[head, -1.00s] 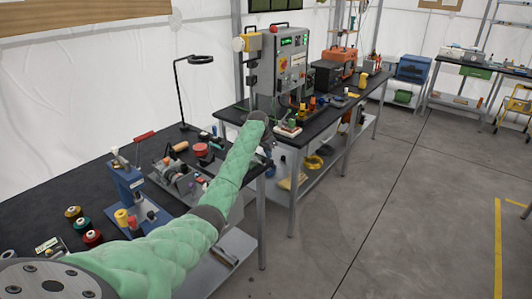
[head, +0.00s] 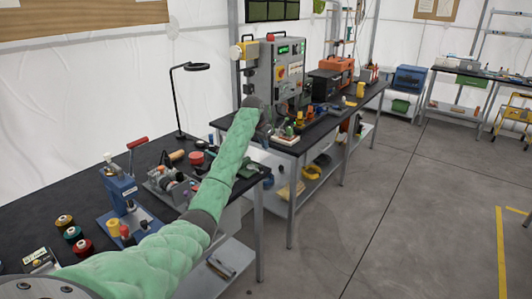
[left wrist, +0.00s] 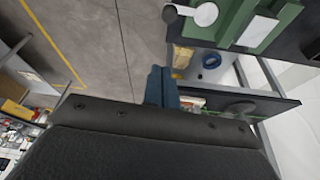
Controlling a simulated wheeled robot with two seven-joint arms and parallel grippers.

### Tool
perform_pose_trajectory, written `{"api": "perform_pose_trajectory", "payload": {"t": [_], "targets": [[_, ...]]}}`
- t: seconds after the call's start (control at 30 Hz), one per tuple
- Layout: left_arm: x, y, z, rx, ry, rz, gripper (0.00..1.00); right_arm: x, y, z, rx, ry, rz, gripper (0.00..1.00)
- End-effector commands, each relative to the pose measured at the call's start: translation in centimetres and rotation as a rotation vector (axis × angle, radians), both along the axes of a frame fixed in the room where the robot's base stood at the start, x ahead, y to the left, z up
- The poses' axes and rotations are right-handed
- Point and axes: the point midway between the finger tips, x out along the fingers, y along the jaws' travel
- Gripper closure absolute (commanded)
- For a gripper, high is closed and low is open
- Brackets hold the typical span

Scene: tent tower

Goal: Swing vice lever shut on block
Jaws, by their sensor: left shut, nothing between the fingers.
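My left gripper (head: 266,131) is at the end of my green-sleeved arm, by the front edge of the second bench; the arm partly hides it. In the left wrist view its dark blue fingers (left wrist: 162,88) are together with nothing between them. A green fixture (left wrist: 262,25), which looks like the vice, is at the top right of that view, apart from the fingers. A pale block (left wrist: 257,31) is on it. A rod with a round knob (left wrist: 205,14) sticks out at its left, perhaps the lever. Whether the jaws touch the block I cannot tell. My right gripper is not in view.
The second bench (head: 334,118) carries a grey control cabinet (head: 285,72) and small tools. The near bench (head: 75,205) holds a blue press (head: 120,187), spools and a black lamp (head: 178,105). A shelf lies below the second bench. The floor (head: 400,210) at right is clear.

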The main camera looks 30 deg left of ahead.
Motion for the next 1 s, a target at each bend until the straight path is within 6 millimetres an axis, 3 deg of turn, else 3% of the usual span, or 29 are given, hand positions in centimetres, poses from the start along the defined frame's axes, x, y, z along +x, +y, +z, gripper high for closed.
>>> {"api": "perform_pose_trajectory", "payload": {"t": [0.37,0.53,0.73,0.9,1.0], "targets": [[-0.2,0.0,0.6,-0.006,0.0,0.017,1.0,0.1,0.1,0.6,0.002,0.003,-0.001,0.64],[1.5,0.8,1.4,-0.002,-0.095,0.115,1.0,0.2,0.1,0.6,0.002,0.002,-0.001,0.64],[4.2,1.7,5.4,0.065,-0.304,0.233,1.0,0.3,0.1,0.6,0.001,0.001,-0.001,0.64],[6.3,-0.6,9.0,0.117,-0.485,0.269,1.0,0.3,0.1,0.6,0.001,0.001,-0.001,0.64],[6.8,-3.1,8.0,0.14,-0.552,0.267,1.0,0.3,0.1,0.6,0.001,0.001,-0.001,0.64]]}}
